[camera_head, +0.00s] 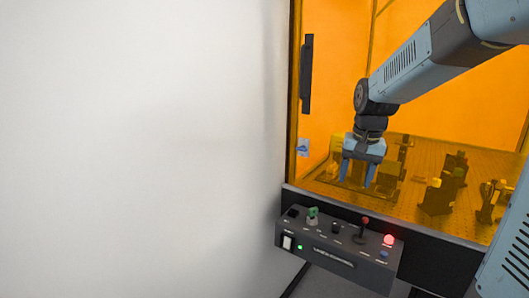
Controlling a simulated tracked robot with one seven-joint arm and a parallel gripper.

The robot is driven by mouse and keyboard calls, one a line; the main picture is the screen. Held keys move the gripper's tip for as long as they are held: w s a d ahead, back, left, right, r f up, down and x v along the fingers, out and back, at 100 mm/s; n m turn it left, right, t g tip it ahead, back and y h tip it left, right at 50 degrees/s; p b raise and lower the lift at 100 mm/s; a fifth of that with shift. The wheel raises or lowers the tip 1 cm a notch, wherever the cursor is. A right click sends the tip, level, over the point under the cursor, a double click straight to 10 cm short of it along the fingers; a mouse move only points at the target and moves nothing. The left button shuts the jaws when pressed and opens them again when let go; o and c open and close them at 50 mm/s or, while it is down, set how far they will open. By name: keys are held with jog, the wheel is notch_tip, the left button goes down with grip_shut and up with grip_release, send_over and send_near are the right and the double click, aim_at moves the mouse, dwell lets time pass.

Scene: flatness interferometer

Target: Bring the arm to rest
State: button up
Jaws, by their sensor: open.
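My arm reaches in from the upper right of the head view and bends down at its wrist. My gripper (357,182) hangs fingers down in front of the orange window. Its two blue fingers are apart, with nothing visible between them. It is above and behind the control box (334,247) as seen in the picture, apart from it.
The control box carries a green knob (312,214), a red-topped lever (363,226), a lit red button (389,240) and a white switch (287,242). Behind the orange window (340,70) several dark optical mounts (440,190) stand on a perforated table. A blank white wall (130,140) fills the left.

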jog(key=s+r+n+t, duration=0.2)
jog(key=s, duration=0.8)
jog(key=s+r+n+t, duration=0.1)
jog(key=s+r, duration=0.1)
jog(key=s, duration=0.8)
jog(key=shift+a+n+t+h, duration=0.3)
jog(key=shift+a+n+t, duration=0.05)
jog(key=shift+n+t, duration=0.05)
jog(key=shift+c, duration=0.3)
dwell(0.4)
